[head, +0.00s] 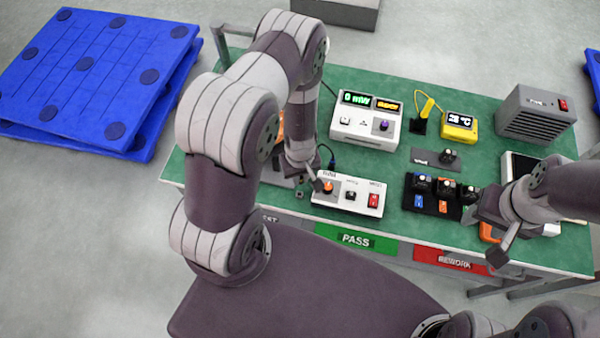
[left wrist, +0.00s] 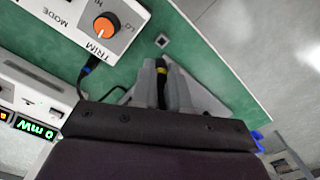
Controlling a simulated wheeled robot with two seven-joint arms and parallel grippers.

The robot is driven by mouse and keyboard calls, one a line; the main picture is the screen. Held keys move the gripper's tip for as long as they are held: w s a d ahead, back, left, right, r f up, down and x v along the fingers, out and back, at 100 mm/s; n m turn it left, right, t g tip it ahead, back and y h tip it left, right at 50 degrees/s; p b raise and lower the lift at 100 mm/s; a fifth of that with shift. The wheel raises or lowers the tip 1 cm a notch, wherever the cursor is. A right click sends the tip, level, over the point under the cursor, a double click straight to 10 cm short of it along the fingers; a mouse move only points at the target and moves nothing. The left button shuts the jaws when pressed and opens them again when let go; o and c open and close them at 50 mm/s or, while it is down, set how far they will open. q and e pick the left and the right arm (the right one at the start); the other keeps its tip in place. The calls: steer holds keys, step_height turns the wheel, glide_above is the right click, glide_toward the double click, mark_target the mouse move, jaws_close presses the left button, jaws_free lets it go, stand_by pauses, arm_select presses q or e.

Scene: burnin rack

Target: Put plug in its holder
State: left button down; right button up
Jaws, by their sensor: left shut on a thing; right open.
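My left gripper (left wrist: 172,88) is shut on a dark plug with a yellow band (left wrist: 161,70), seen between the fingers in the left wrist view. In the head view this gripper (head: 312,180) is low over the mat at the left end of the white TRIM box, and the plug cannot be made out. A small grey square fitting with a dark centre (left wrist: 162,40), possibly the holder, lies on the green mat just beyond the fingertips. The plug appears apart from it. My right gripper (head: 486,229) is open at the front right of the table.
The white TRIM box (head: 348,194) with orange knob (left wrist: 104,27) is close beside the left fingers; a dark cable runs near it. A white meter (head: 366,122) stands behind. A black tray (head: 434,208) of switches and a yellow thermometer (head: 459,126) are to the right.

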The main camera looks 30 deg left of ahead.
arm_select(q)
steer(key=shift+a+r, duration=0.1)
steer(key=shift+s+a, duration=0.1)
steer(key=shift+f+b, duration=0.4)
steer(key=shift+f, duration=0.1)
step_height(320, 180, down, 4)
steer(key=b, duration=0.3)
steer(key=shift+b, duration=0.4)
steer(key=shift+f+b, duration=0.35)
steer(key=shift+f, duration=0.05)
steer(key=shift+f, duration=0.1)
stand_by(0.3)
steer(key=shift+f+b, duration=0.35)
steer(key=shift+b, duration=0.05)
steer(key=shift+f+b, duration=0.7)
